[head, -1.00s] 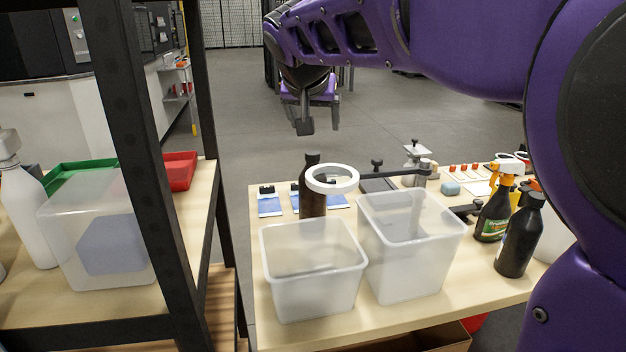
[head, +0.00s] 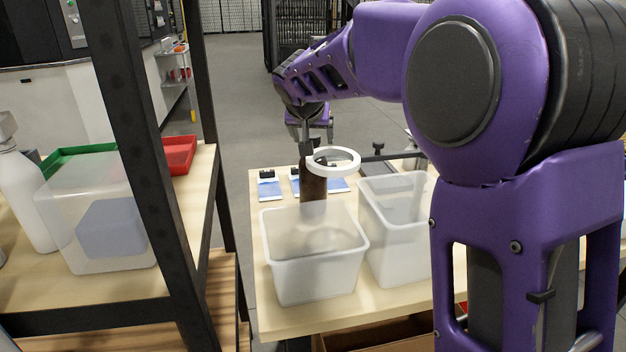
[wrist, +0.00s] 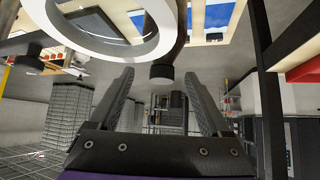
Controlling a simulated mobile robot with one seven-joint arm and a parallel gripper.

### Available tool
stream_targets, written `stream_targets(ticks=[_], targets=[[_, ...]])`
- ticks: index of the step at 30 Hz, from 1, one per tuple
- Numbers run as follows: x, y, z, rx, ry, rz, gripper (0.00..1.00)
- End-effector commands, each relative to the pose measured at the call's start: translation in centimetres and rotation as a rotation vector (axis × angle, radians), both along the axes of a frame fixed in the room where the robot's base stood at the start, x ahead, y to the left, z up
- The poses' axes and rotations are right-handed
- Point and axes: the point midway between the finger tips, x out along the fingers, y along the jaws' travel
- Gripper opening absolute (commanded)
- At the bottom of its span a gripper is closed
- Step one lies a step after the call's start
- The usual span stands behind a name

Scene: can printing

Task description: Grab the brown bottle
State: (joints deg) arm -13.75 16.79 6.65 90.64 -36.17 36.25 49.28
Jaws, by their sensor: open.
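The brown bottle (head: 313,187) stands upright on the wooden table, behind the left clear bin and partly hidden by a white ring. My gripper (head: 308,147) is above and close to the bottle's top in the head view. In the wrist view, which looks upside down, my gripper (wrist: 159,76) is open, with its two dark fingers spread apart. The bottle's black cap (wrist: 161,74) shows between the fingertips. Whether the fingers touch the bottle cannot be told.
The white ring (head: 347,168) on a dark arm sits right beside the bottle; it looms large in the wrist view (wrist: 158,47). Two clear bins (head: 312,250) (head: 388,187) stand in front. A dark shelf post (head: 150,180) rises at left. Blue-and-white cards (head: 270,188) lie nearby.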

Motion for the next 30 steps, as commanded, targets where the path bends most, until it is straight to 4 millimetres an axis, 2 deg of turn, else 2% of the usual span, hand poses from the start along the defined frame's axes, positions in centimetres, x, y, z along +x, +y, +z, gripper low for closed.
stream_targets(ticks=[12, 20, 23, 30], targets=[[3.7, -0.1, -3.3, 0.001, 0.001, -0.001, 0.81], [3.9, -0.1, -3.5, 0.0, -0.001, 0.0, 0.81], [3.9, -0.1, -3.5, 0.0, 0.0, 0.0, 0.67], [3.9, -0.1, -3.5, 0.0, 0.0, 0.0, 0.24]])
